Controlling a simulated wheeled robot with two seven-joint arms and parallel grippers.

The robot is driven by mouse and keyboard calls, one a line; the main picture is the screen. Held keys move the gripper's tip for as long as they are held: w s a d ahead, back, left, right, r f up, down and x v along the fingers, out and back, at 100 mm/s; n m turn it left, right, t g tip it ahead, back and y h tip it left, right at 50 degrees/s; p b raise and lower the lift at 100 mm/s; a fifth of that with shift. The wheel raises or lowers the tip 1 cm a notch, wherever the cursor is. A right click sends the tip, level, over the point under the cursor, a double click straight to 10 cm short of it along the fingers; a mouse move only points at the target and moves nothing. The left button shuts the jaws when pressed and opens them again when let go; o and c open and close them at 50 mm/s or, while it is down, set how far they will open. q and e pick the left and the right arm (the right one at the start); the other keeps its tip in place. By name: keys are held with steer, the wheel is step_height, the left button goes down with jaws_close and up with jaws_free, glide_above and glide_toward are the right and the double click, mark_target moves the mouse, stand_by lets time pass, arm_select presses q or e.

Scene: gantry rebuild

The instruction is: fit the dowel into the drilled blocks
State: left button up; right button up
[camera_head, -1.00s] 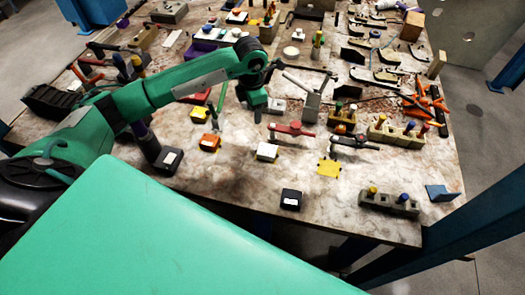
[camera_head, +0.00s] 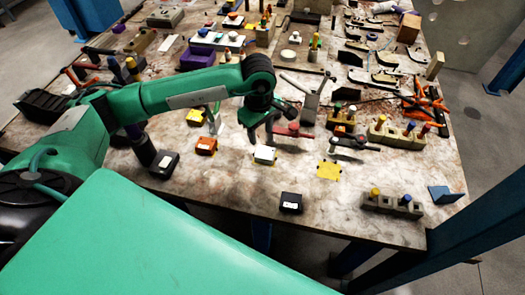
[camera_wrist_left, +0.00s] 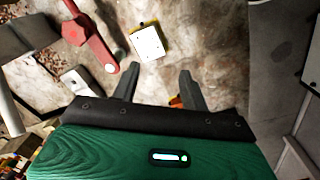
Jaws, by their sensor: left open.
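My left gripper (camera_head: 262,135) is open and empty above the table, just behind a white-topped block (camera_head: 264,155). In the left wrist view, its two fingers (camera_wrist_left: 158,76) are apart with bare marble between them, and the white-topped block (camera_wrist_left: 147,43) lies beyond their tips. I cannot tell which dowel is the task's. My right gripper is not in view.
A red-handled clamp (camera_head: 293,131) and a dark-handled clamp (camera_head: 352,143) lie right of the gripper. A yellow plate (camera_head: 329,171), a black box (camera_head: 291,202) and an orange block (camera_head: 206,146) are nearby. Bare marble (camera_head: 245,190) lies toward the front edge.

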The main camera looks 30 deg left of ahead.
arm_select(q)
steer(key=s+d+f+m+b, duration=0.1)
steer(key=s+m, duration=0.4)
steer(key=m, duration=0.5)
steer(key=shift+d+m+b, duration=0.4)
steer(key=shift+d+b, duration=0.15)
steer(key=shift+d, duration=0.5)
steer(key=shift+f, duration=0.1)
